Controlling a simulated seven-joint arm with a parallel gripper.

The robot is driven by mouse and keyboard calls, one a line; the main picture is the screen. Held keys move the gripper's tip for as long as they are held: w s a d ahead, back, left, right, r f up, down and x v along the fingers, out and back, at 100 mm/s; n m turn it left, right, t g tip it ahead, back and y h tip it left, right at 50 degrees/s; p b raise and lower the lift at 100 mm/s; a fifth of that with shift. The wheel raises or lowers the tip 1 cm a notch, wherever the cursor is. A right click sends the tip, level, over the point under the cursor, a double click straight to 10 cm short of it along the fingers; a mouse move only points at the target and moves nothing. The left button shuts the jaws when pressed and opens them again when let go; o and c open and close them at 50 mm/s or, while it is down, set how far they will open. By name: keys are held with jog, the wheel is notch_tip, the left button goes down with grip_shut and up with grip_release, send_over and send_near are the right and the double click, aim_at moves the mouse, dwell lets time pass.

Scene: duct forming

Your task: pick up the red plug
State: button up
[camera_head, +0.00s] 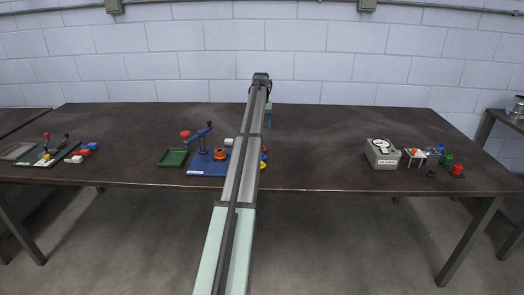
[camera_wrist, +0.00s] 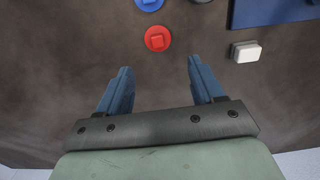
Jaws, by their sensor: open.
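The red plug (camera_wrist: 158,39) is a round red disc with a raised square on top. It lies on the dark table in the wrist view, just above the gap between my fingertips. My gripper (camera_wrist: 158,66) is open, its two blue fingers apart with nothing between them. The plug is beyond the fingertips in the picture, not between them; the height of my gripper above the table is hard to tell. In the head view my arm covers much of this area, and I cannot clearly make out my gripper there.
A blue plug (camera_wrist: 149,4) lies close above the red one, cut by the frame edge. A white block (camera_wrist: 246,51) lies to the right, near a blue base plate (camera_wrist: 280,10). The head view shows a green tray (camera_head: 173,158) and a grey box (camera_head: 382,154) farther right.

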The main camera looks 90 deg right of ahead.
notch_tip(320, 180, down, 7)
jog(key=shift+r, duration=0.1)
jog(key=shift+s+f, duration=0.2)
jog(key=shift+f, duration=2.45)
jog(key=c, duration=0.9)
jog(key=shift+o, duration=0.2)
